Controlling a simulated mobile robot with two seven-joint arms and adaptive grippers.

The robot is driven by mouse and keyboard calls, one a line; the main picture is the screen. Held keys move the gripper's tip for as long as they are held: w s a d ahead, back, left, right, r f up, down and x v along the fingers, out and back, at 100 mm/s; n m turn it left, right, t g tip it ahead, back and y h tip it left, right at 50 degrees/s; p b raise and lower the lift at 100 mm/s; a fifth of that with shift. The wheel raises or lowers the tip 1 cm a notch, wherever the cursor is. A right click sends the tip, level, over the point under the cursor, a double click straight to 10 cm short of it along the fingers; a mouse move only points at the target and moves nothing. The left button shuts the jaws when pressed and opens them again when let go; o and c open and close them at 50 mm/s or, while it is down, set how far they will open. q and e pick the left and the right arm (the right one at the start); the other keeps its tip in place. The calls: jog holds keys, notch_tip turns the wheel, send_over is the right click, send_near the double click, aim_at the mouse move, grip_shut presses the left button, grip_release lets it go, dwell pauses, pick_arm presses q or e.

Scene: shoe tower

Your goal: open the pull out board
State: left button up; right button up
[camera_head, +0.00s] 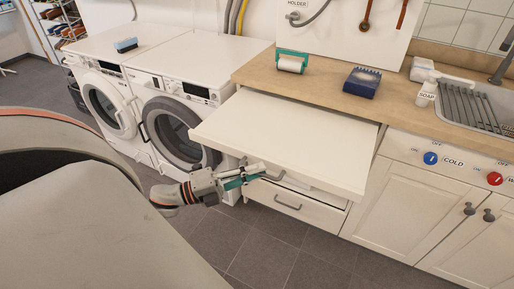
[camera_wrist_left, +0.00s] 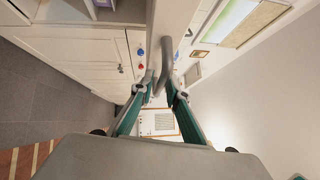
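The white pull-out board (camera_head: 290,140) is extended from under the wooden countertop, above a drawer. My left gripper (camera_head: 256,174) is at the board's front edge, low on its left part. The board's edge (camera_wrist_left: 172,22) runs up the middle of that view. The handle is partly hidden by the gripper in the head view. My right gripper is not in view.
A drawer with a grey handle (camera_head: 288,206) sits below the board. Two washing machines (camera_head: 180,90) stand to the left. The countertop (camera_head: 330,85) holds a green-and-white roller (camera_head: 291,63) and a dark blue box (camera_head: 362,82). The floor in front is clear.

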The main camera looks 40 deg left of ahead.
pick_arm(q)
jog(key=v, duration=1.1)
jog(key=shift+s+a, duration=0.15)
jog(key=shift+s, duration=0.05)
jog(key=shift+f, duration=0.1)
